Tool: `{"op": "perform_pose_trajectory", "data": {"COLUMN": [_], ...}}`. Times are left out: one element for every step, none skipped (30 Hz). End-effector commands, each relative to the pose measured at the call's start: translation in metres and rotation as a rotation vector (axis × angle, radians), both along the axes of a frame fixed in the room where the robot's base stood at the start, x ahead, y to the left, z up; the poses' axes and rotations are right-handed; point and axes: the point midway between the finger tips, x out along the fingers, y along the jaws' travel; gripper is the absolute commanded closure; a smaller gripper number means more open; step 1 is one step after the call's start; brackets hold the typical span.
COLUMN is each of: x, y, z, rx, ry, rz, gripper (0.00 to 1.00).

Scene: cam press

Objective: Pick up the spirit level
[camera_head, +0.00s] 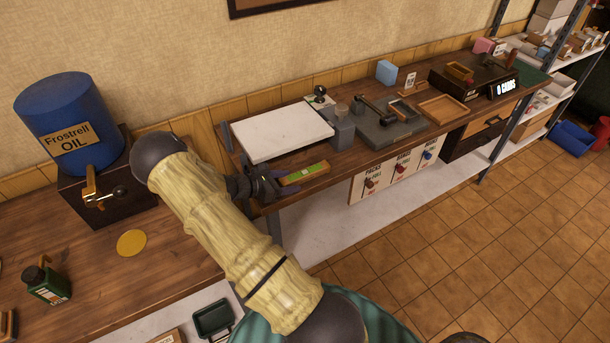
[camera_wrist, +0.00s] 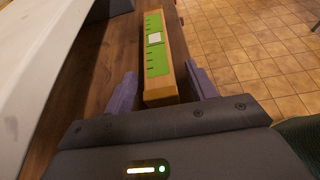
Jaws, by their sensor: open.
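The spirit level (camera_head: 304,173) is a wooden bar with a green face, lying on the dark wooden bench near its front edge. In the wrist view the spirit level (camera_wrist: 156,57) runs away from me, with a small pale window in its green face. My gripper (camera_head: 281,183) is at the near end of the level. In the wrist view my gripper (camera_wrist: 163,90) is open, with one purple finger on each side of the level's near end. A gap shows between each finger and the wood. My arm hides part of the bench in the head view.
A white slab (camera_head: 282,133) lies just behind the level; its edge also runs along the left of the wrist view (camera_wrist: 40,60). A grey block (camera_head: 340,130) stands to the right. The blue oil barrel (camera_head: 65,125) is at left. Tiled floor lies beyond the bench edge.

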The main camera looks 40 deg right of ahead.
Motion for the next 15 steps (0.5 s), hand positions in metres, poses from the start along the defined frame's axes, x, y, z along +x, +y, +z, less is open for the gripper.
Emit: {"op": "perform_pose_trajectory", "data": {"x": [-0.0005,-0.0007,-0.0008,-0.0012,-0.0012,-0.0013,-0.0013,-0.0013,-0.0013,-0.0013,-0.0013,-0.0013,-0.0013,-0.0013,-0.0014], "y": [-0.0009,-0.0012,-0.0014,-0.0019,-0.0021,-0.0022,-0.0022,-0.0022,-0.0022,-0.0022,-0.0022,-0.0022,-0.0022,-0.0022,-0.0023], "z": [0.0002,0.0002,0.0002,0.0002,0.0002,0.0003,0.0003,0.0003,0.0003,0.0003,0.0003,0.0003,0.0003,0.0003,0.0007], "rx": [0.000,0.000,0.000,0.000,0.000,0.000,0.000,0.000,0.000,0.000,0.000,0.000,0.000,0.000,-0.001], "ry": [0.000,0.000,0.000,0.000,0.000,0.000,0.000,0.000,0.000,0.000,0.000,0.000,0.000,0.000,0.000], "rz": [-0.002,-0.002,-0.003,-0.004,-0.004,-0.004,-0.004,-0.004,-0.004,-0.004,-0.004,-0.005,-0.004,-0.004,-0.005], "gripper": [0.44,0.44,0.44,0.44,0.44,0.44,0.48,0.53,0.61,0.67,0.73,0.81,0.87,0.93,0.96]}}
